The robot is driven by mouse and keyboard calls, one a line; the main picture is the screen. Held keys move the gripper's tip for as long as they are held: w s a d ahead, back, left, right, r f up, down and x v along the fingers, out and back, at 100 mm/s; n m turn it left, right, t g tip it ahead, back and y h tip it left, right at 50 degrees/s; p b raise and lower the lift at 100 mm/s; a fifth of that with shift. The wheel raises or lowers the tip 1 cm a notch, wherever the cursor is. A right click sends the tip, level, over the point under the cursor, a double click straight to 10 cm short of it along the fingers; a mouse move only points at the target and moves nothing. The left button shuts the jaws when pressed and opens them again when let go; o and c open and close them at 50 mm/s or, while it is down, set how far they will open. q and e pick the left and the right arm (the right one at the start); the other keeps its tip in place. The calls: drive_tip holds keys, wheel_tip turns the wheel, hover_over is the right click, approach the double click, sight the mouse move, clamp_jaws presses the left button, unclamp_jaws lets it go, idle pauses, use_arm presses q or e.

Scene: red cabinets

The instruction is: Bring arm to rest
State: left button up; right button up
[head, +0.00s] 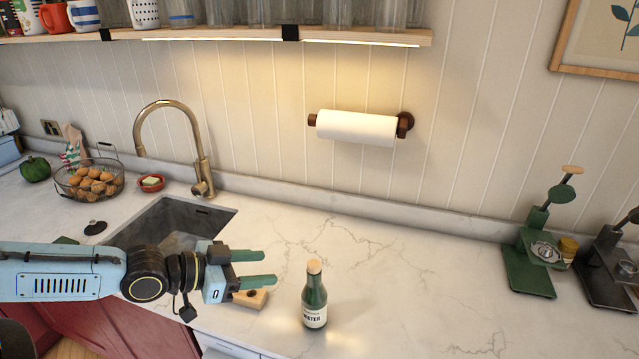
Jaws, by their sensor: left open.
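My left gripper (272,268) reaches in from the left over the counter's front part, in front of the sink. Its two green fingers are apart with nothing between them. A green bottle (315,300) with a label reading "WATER" and a pale cap stands upright on the counter, just right of the fingertips and apart from them. A small wooden block-like object (250,299) lies below the fingers, partly hidden by the gripper. My right gripper is not in view.
The sink (185,222) with a brass faucet (200,150) lies behind my left arm. A wire basket (92,182) stands at the left. Green and dark devices (530,268) stand at the right. The middle of the marble counter (420,265) is clear. A shelf (220,35) hangs above.

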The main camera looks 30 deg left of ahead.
use_arm(q)
drive_tip(key=s+d+f+g+y, duration=0.2)
drive_tip(key=s+f, duration=0.4)
drive_tip(key=f, duration=0.1)
drive_tip(key=s+d+f+n+g+y, duration=0.4)
drive_tip(key=s+d+f+g, duration=0.2)
drive_tip(key=s+d, duration=0.5)
wheel_tip(320, 180, down, 32)
drive_tip(key=g+b, duration=0.1)
drive_tip(key=b, duration=0.7)
drive_tip(key=s+a+f+b, duration=0.1)
drive_tip(key=s+f+b, duration=0.2)
drive_tip(key=s+f, duration=0.5)
drive_tip(key=s+a+f+g+b, duration=0.1)
drive_tip(key=s+f+b, duration=0.3)
drive_tip(key=s+f, duration=0.5)
wheel_tip(320, 180, down, 5)
drive_tip(key=shift+a+f+g+y, duration=0.1)
drive_tip(key=shift+a+g+y, duration=0.15)
drive_tip(key=shift+g+y, duration=0.05)
